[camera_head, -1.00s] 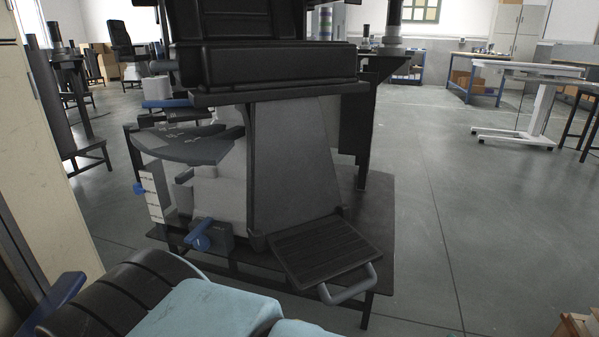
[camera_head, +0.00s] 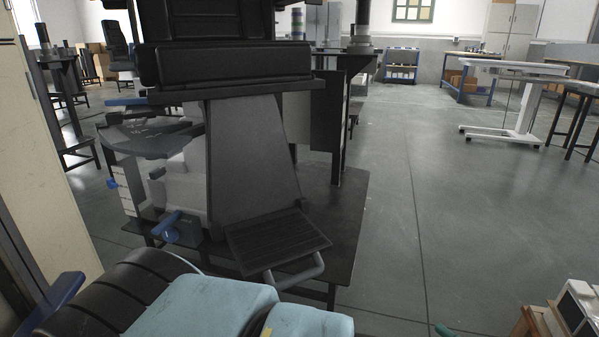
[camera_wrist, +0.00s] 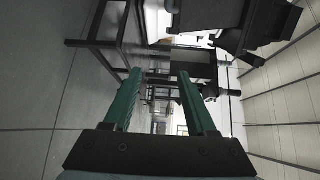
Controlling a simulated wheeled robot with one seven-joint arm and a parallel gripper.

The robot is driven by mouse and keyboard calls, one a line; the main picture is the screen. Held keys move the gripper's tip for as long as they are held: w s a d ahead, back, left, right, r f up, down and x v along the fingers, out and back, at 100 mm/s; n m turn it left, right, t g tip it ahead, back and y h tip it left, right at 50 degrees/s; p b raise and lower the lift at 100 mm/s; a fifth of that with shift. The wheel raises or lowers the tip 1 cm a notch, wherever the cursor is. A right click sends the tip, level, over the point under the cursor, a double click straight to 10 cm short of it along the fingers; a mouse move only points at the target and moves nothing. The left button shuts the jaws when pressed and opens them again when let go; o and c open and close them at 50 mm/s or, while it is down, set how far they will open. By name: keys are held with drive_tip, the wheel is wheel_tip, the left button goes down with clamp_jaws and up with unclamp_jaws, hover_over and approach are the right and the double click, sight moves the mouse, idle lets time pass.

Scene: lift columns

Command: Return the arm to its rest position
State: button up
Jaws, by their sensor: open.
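My gripper (camera_wrist: 159,74) shows in the wrist view with two green fingers spread apart and nothing between them. Free space and distant furniture show beyond the fingertips. In the head view, light blue padded parts of my arm (camera_head: 205,308) are at the bottom, in front of the grey machine. A small green tip shows at the bottom edge of the head view, right of centre; I cannot tell whether it is a finger.
A large grey and black machine (camera_head: 250,165) stands close ahead on a dark base plate (camera_head: 345,205). A cream panel (camera_head: 50,170) is close on the left. Wooden and white items (camera_head: 572,312) are at the lower right. Open floor (camera_head: 440,220) lies right of the machine; a white table (camera_head: 520,100) stands farther back.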

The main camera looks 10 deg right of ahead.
drive_tip(key=w+a+r+n+g+y, duration=0.1)
drive_tip(key=w+a+r+n+g, duration=0.2)
drive_tip(key=w+a+g, duration=0.5)
drive_tip(key=w+a+r+n+g+y, duration=0.1)
drive_tip(key=w+a+r+n+g, duration=0.25)
drive_tip(key=w+a+g, duration=0.45)
drive_tip(key=w+a+r+n+t+h, duration=0.1)
drive_tip(key=a+r+n+h, duration=0.2)
drive_tip(key=a, duration=0.5)
drive_tip(key=w+a+r+n+h, duration=0.1)
drive_tip(key=w+a+r+h, duration=0.15)
drive_tip(key=a+r, duration=0.4)
drive_tip(key=a+r+n+t+h, duration=0.1)
drive_tip(key=a+r+n+h, duration=0.2)
drive_tip(key=a, duration=0.6)
wheel_tip(320, 180, up, 32)
drive_tip(key=m+p, duration=0.1)
drive_tip(key=p, duration=3.2)
drive_tip(key=shift+w+d+r+h, duration=0.15)
drive_tip(key=shift+r+h, duration=0.1)
drive_tip(key=shift+h, duration=0.1)
drive_tip(key=shift+f, duration=0.1)
